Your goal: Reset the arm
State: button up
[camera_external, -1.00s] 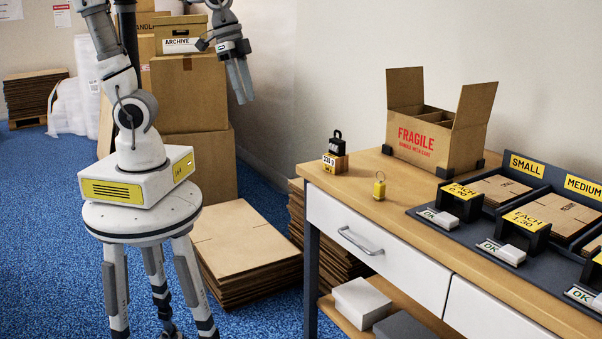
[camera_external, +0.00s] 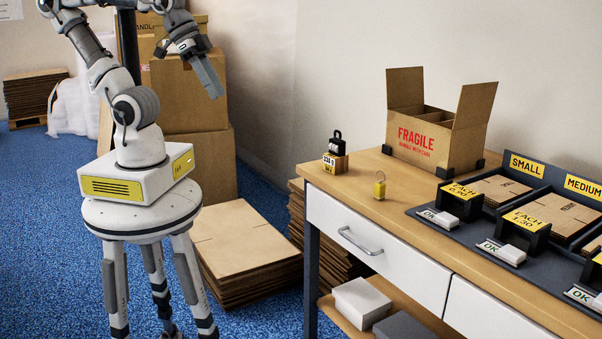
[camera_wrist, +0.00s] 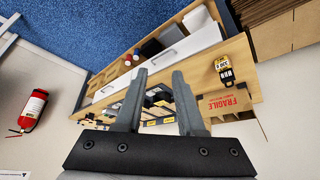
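My arm is folded up over its white base on the round stand, at the left of the external view. My gripper (camera_external: 212,88) hangs in the air in front of the stacked cartons, well left of the workbench (camera_external: 352,185), and points down to the right. In the wrist view my gripper (camera_wrist: 160,75) has its two grey fingers apart with nothing held between them. The bench shows beyond them, tilted in the picture.
Flat cardboard (camera_external: 240,240) lies stacked on the floor. A fire extinguisher (camera_wrist: 32,108) shows in the wrist view.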

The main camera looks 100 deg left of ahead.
notch_tip(320, 180, up, 13)
jog(key=p, duration=1.2)
jog(key=shift+r, duration=0.15)
